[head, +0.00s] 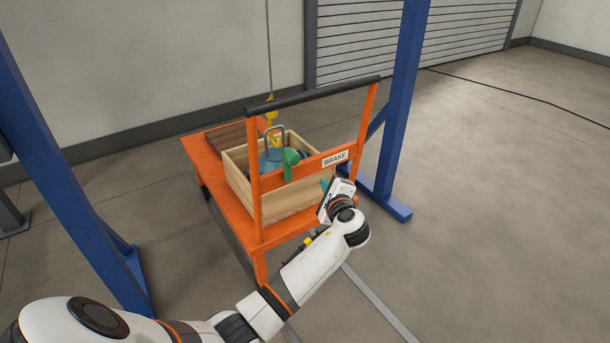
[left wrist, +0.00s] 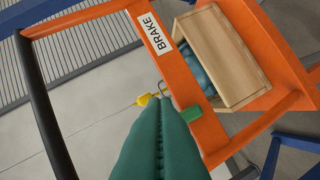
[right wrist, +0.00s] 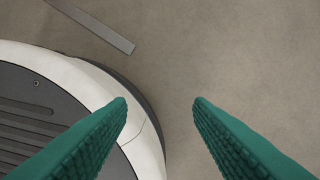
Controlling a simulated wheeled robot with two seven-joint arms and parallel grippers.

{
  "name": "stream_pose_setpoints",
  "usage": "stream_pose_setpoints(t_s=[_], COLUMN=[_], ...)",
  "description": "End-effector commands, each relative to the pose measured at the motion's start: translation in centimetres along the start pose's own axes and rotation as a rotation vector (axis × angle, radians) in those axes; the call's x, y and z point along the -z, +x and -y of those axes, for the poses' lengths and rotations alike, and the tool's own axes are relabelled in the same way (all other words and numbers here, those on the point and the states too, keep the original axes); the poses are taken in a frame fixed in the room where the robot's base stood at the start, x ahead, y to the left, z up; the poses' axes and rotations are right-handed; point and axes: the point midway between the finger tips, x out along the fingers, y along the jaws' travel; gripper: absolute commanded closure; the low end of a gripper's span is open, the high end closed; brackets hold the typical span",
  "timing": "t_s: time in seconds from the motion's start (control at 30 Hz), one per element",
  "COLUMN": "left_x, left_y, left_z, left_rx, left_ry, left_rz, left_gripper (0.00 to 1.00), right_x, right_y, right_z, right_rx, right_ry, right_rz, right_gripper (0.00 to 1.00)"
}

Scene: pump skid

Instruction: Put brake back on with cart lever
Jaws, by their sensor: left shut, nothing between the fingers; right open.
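The orange cart (head: 258,190) stands on the floor with its black push handle (head: 315,95) towards me. A green lever (head: 291,160) stands at the cart's crossbar, left of the white BRAKE label (head: 335,158). In the left wrist view the lever's green end (left wrist: 192,114) shows just right of my fingertips; I cannot tell whether they touch. My left gripper (head: 325,186) is at the crossbar's right end, below the label. Its green fingers (left wrist: 166,104) are shut and empty. My right gripper (right wrist: 160,105) is open and empty over the floor, outside the head view.
A wooden crate (head: 290,203) on the cart holds a blue-grey part (head: 270,163) with a metal loop. A yellow hook (head: 272,115) hangs on a line above it. Blue gantry posts (head: 398,100) stand on both sides.

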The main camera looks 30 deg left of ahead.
Motion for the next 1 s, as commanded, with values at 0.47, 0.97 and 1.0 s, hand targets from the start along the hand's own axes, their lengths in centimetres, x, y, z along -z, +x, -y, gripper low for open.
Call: stream_pose_setpoints(t_s=[0.47, 0.97, 1.0], left_x=[0.6, 0.8, 0.8], left_y=[0.3, 8.5, 9.2], left_z=[-1.2, -1.2, -1.2], left_rx=[-0.018, -0.017, -0.018], left_ry=[0.005, 0.004, 0.004], left_rz=[-0.025, -0.026, -0.026], left_gripper=[1.0, 1.0, 1.0], right_x=[-0.4, -4.0, -4.3], right_y=[-0.1, -3.5, -3.9], right_z=[0.0, 0.2, 0.3], right_rx=[0.001, 0.004, 0.004], right_ry=[0.0, 0.006, 0.007], right_rz=[0.004, 0.033, 0.035], right_gripper=[0.53, 0.53, 0.53])
